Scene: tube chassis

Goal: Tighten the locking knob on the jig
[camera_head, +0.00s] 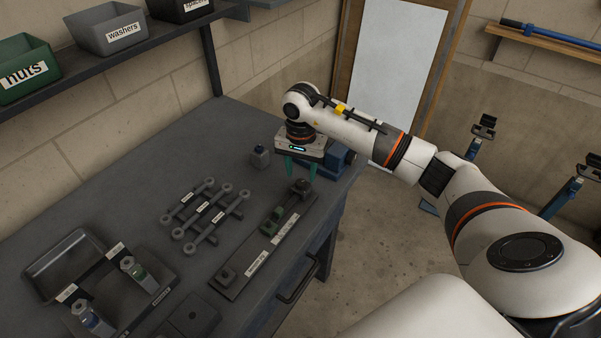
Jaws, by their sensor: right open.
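The jig (243,272) is a long dark plate with white labels, lying near the right edge of the grey workbench. A dark knob-like part (300,187) stands at its far end, and a green part sits beside it on the plate. My right gripper (300,172) points down with its teal fingers apart, just beyond and above that far end. I see nothing between the fingers. Whether they touch the knob-like part cannot be told from here. My left gripper is not in view.
Several grey link parts (205,212) lie left of the jig. A small dark bottle-like object (260,155) and a blue vise-like object (342,157) are near the gripper. A grey tray (40,286) is at the left. Labelled bins (108,30) stand on a shelf.

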